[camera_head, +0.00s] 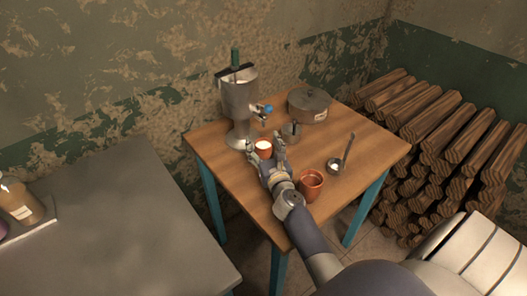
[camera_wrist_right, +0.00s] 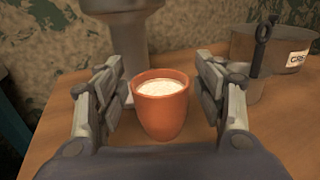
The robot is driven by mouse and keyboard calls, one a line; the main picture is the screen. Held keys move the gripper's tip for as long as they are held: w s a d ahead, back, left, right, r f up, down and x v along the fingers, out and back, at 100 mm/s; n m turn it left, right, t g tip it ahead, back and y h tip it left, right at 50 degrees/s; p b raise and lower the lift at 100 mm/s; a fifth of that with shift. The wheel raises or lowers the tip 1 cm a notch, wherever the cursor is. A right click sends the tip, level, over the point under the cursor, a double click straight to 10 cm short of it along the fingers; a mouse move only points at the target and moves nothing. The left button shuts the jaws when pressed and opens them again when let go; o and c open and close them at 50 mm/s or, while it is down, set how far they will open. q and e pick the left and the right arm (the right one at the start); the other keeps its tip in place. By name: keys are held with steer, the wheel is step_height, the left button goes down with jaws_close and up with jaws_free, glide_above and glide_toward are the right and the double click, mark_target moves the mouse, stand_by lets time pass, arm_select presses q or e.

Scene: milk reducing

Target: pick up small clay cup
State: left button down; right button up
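A small clay cup (camera_head: 263,149) filled with a white liquid stands upright on the wooden table (camera_head: 225,159), in front of the metal urn. In the right wrist view the same cup (camera_wrist_right: 162,106) sits between the two fingers. My right gripper (camera_head: 270,150) is open, with a finger on each side of the cup and a visible gap on both sides. A second clay cup (camera_head: 311,184) stands near the table's front, beside my right wrist, with a brownish inside. My left gripper is not in view.
The metal urn (camera_head: 238,105) with a blue-handled tap stands behind the cup. A lidded pot (camera_head: 309,104) and a small metal pot (camera_head: 291,131) are at the back right. A ladle (camera_head: 347,150) stands at right. Stacked logs (camera_head: 440,130) lie beyond the table. A grey table (camera_head: 110,215) is at left.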

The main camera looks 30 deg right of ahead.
steer(key=c, duration=0.8)
steer(key=shift+c, duration=0.3)
steer(key=shift+r, duration=0.15)
